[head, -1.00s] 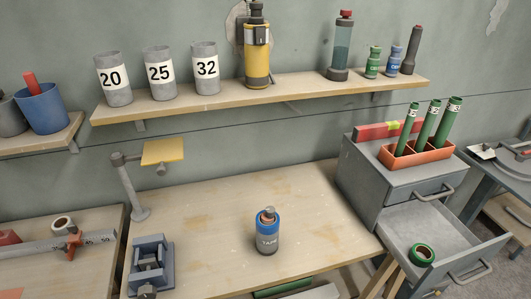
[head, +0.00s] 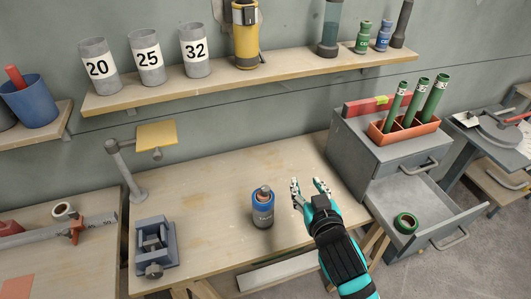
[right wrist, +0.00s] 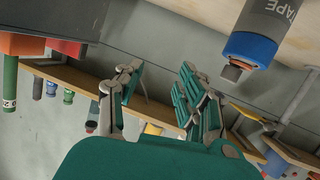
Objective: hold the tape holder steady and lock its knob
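The tape holder (head: 263,213), a grey cylinder with a blue upper band and a TAPE label, stands upright on the workbench (head: 210,190). Its knob (head: 264,190) is on top. My right gripper (head: 308,186) is open and empty, just right of the holder and apart from it. In the right wrist view, which is upside down, the tape holder (right wrist: 258,40) hangs at the upper right with its knob (right wrist: 231,73) pointing down, outside the spread fingers (right wrist: 160,72). Whether the knob is locked cannot be told. My left gripper is not in view.
A grey vise (head: 153,245) and a post with a yellow plate (head: 155,135) stand on the bench's left. At right, a drawer cabinet (head: 350,160) has an open drawer holding a green tape roll (head: 406,223). The bench around the holder is clear.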

